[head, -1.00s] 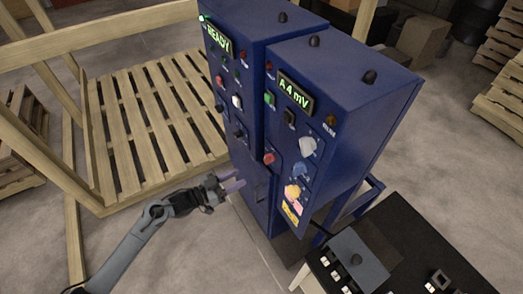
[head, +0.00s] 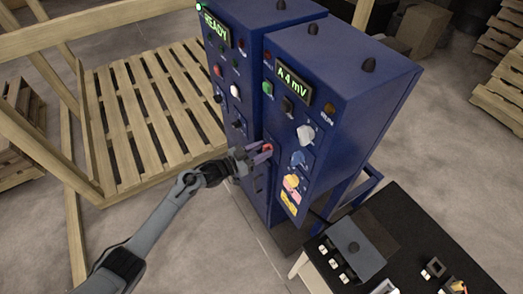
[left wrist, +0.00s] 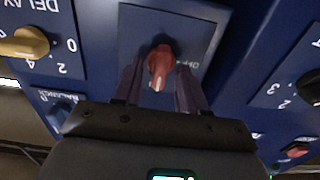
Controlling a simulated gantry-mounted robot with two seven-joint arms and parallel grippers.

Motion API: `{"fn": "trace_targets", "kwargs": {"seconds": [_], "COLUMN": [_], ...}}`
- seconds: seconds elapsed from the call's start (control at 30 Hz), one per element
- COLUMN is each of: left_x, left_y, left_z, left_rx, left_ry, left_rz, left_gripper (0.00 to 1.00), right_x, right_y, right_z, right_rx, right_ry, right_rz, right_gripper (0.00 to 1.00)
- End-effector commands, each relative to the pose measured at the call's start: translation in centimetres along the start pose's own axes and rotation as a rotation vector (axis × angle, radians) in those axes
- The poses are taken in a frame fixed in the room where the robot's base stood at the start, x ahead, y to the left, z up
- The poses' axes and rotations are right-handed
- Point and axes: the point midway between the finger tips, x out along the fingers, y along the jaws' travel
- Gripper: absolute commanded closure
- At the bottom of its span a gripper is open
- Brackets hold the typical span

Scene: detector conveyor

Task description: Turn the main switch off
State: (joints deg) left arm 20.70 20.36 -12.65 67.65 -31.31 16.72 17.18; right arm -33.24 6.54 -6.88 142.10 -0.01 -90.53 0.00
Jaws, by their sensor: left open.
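My left gripper (left wrist: 160,90) is open, with one finger on each side of the red knob. In the head view, the left gripper (head: 262,154) is at the cabinet front, and the red knob (head: 267,147) shows between its purple fingertips. I cannot tell whether the fingers touch the knob. My right gripper is not in view.
The blue cabinet (head: 345,50) has lit displays and several other knobs and buttons. A yellow knob (left wrist: 24,43) and a black knob (left wrist: 309,87) flank the red one. A wooden pallet (head: 150,110) lies left; a black table (head: 420,250) with a small box stands right.

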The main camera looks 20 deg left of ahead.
Motion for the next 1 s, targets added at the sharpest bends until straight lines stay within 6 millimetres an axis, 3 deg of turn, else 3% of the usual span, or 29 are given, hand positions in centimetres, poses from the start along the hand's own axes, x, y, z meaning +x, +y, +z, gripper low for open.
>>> {"fn": "trace_targets", "kwargs": {"seconds": [0.33,0.57,1.0], "left_x": [0.27,0.26,0.3], "left_y": [0.03,0.03,0.05], "left_z": [0.06,0.05,-0.12], "left_rx": [0.0,0.0,-0.095], "left_ry": [-0.001,-0.001,0.0], "left_rz": [0.0,0.0,0.002], "left_gripper": [0.58,0.94,0.94], "right_x": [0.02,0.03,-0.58], "right_y": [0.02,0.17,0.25], "right_z": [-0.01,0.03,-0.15], "right_rx": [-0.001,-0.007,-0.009], "right_ry": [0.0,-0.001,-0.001], "right_rz": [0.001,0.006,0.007], "right_gripper": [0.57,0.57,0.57]}}
